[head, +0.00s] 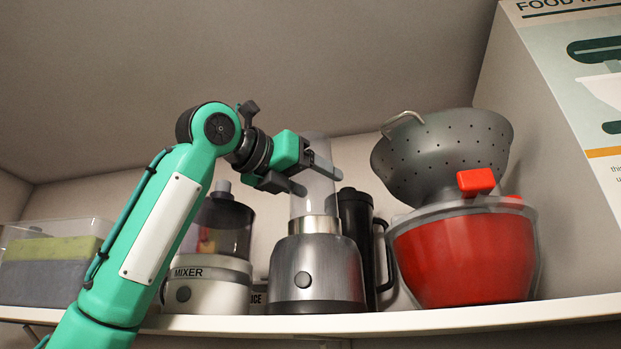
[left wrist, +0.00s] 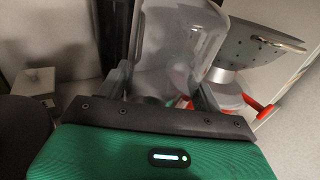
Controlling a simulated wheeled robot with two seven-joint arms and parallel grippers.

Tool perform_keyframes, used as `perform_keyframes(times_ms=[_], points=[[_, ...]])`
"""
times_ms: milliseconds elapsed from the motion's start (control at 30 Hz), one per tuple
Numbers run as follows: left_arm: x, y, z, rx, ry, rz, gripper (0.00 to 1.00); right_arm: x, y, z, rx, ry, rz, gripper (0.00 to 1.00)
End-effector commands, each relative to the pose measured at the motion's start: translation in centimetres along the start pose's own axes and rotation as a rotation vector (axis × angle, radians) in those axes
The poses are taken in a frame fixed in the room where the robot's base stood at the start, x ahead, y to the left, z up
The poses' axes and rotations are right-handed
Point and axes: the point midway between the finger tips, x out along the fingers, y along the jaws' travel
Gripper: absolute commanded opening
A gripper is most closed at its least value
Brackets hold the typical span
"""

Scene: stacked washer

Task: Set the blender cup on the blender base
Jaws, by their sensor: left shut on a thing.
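The clear blender cup (head: 316,185) stands upright over the silver blender base (head: 316,272) on the shelf. Its metal lower collar meets the top of the base, and no gap shows between them in the head view. My left gripper (head: 311,175) is shut on the cup's upper part, with one finger on each side. In the left wrist view the cup (left wrist: 180,50) fills the space between the fingers of my left gripper (left wrist: 165,90). The base is mostly hidden in that view. My right gripper is not in view.
A mixer (head: 207,275) stands left of the base, and a clear bin (head: 50,262) is further left. A black jug (head: 357,235) stands close behind on the right. A red bowl (head: 465,258) with a grey colander (head: 440,150) above it is further right. The shelf edge (head: 430,320) runs along the front.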

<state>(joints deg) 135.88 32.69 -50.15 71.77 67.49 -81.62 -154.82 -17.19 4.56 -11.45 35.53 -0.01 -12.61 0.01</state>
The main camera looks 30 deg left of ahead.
Motion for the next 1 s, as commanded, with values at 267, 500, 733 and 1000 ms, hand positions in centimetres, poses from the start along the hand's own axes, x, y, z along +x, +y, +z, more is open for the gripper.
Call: perform_keyframes(times_ms=[267, 500, 733, 1000], points=[[0.0, 0.0, -0.6, -0.001, -0.001, 0.0, 0.05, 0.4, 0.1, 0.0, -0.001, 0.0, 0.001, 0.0], [0.1, 0.0, -1.0, 0.0, 0.004, -0.001, 0.76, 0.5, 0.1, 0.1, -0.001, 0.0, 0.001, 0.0], [0.0, 0.0, -0.9, 0.0, 0.001, 0.0, 0.76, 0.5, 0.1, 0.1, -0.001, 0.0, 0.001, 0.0], [-1.2, 0.0, -0.8, 0.0, 0.001, -0.001, 0.76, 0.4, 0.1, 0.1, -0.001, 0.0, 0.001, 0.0]])
